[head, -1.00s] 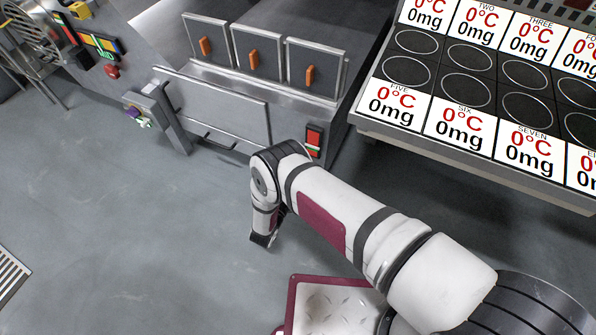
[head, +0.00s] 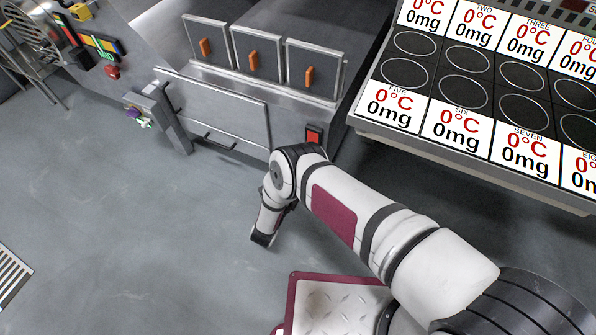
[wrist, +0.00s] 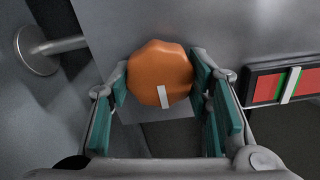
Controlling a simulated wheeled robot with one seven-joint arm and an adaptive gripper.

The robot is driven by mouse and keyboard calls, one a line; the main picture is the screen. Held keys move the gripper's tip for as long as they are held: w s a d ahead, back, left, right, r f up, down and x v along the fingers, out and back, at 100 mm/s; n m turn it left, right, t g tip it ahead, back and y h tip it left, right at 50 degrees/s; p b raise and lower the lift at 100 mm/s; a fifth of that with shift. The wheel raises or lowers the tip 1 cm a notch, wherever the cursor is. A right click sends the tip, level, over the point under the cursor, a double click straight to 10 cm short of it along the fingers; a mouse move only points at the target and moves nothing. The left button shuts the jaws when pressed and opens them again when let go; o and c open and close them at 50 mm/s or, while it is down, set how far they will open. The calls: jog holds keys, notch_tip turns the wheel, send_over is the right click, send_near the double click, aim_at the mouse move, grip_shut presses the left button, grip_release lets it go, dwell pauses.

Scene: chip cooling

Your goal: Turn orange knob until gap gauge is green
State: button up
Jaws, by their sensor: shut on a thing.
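The round orange knob (wrist: 158,72) fills the middle of the wrist view, with a white mark on its lower right edge. My gripper (wrist: 160,84) is shut on it, with one teal-padded finger on each side. The gap gauge (wrist: 285,84) is at the right of the wrist view. It has red ends and a narrow green band, and a white pointer bar lies across the green. In the head view only the red upper part of the gauge (head: 314,136) shows. The knob and my fingers are hidden behind my arm there.
A metal bar with a round flange (wrist: 38,50) stands left of the knob. In the head view, the steel machine has three hatches with orange handles (head: 253,60). A hot-plate table (head: 470,215) with temperature signs is at the right. Open grey floor lies at the left.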

jog(key=shift+m, duration=0.4)
jog(key=o, duration=1.2)
jog(key=v, duration=1.2)
